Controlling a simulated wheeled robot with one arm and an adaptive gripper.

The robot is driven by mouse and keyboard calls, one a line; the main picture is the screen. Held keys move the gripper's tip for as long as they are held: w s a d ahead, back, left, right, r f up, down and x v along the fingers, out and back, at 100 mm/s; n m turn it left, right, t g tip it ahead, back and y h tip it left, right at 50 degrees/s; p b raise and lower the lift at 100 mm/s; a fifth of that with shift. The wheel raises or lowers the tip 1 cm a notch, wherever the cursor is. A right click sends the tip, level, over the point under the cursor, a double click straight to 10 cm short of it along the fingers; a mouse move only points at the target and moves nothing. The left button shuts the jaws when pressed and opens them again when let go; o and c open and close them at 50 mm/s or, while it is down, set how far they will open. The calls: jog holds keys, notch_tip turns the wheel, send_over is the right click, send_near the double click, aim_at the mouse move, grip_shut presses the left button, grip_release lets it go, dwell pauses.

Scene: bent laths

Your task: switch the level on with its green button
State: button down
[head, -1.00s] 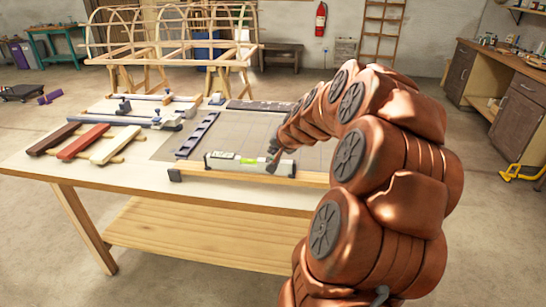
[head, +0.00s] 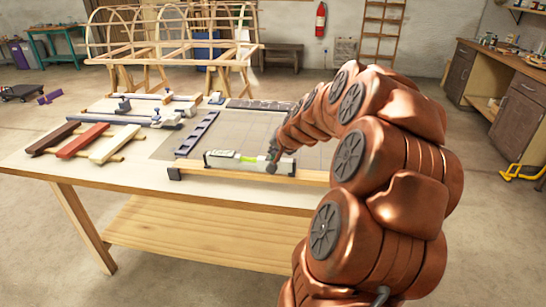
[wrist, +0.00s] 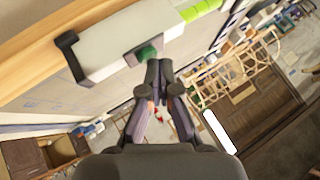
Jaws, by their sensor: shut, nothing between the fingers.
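The level (head: 221,160) is a pale bar with dark ends, standing along the wooden strip at the table's front edge. Its green vial (head: 248,159) looks lit; it also shows bright green at the top of the wrist view (wrist: 200,9). The dark green button (wrist: 146,52) sits on the level near one end in the wrist view. My gripper (wrist: 158,66) is shut and empty, its tips right at the button, overlapping its edge; I cannot tell how hard they press. In the head view my gripper (head: 272,163) hides the button.
A wooden strip (head: 310,177) runs along the table front. Three coloured boards (head: 82,142) lie at the left, with clamps (head: 150,118) behind them. A dark slotted bar (head: 197,135) lies on the grey mat (head: 245,127), which has free room behind the level.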

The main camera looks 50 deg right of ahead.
aim_at(274, 157)
dwell(0.4)
jog(key=shift+r, duration=0.5)
jog(key=shift+r+p, duration=0.9)
jog(key=shift+r, duration=2)
